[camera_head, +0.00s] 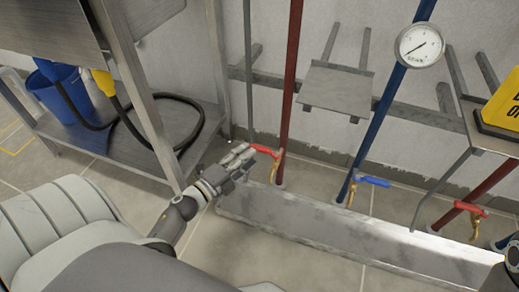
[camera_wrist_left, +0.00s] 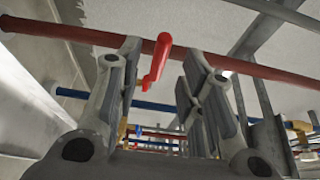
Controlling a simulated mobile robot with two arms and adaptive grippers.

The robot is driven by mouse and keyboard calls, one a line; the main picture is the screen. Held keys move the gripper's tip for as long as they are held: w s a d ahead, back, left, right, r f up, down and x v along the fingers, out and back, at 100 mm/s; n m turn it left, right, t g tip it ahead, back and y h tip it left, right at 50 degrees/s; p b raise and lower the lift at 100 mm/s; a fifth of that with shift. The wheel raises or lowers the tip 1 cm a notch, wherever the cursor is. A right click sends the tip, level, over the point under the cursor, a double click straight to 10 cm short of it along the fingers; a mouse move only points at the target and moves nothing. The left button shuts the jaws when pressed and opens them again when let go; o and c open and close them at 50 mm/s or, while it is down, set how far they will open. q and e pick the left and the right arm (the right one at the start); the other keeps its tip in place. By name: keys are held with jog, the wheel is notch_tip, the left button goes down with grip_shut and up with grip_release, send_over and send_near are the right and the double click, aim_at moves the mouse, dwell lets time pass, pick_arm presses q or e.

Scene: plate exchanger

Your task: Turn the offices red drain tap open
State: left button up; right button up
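A red tap lever (camera_head: 265,150) sits low on the left red pipe (camera_head: 290,75), with a brass body below it. Another red tap lever (camera_head: 470,208) is on a red pipe at the right. I cannot read a label telling which is the offices one. My left gripper (camera_head: 244,155) is at the left red lever, just to its left. In the left wrist view the gripper (camera_wrist_left: 162,62) is open, and the red lever (camera_wrist_left: 158,58) shows between its fingers. I cannot tell whether they touch it. My right gripper is out of view.
A blue-handled tap (camera_head: 375,181) is on the blue pipe (camera_head: 382,100), under a gauge (camera_head: 420,45). A metal trough (camera_head: 330,235) runs along the floor below. A metal shelf rack (camera_head: 140,95) with a black hose and blue bucket (camera_head: 58,90) stands left.

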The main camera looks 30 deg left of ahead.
aim_at(257, 146)
pick_arm(q)
jog(key=shift+w+d+b, duration=0.25)
jog(key=shift+w+b, duration=0.05)
jog(key=shift+w, duration=1)
jog(key=shift+w+d+b, duration=0.2)
jog(key=shift+w+b, duration=0.05)
jog(key=shift+w, duration=1.05)
grip_shut()
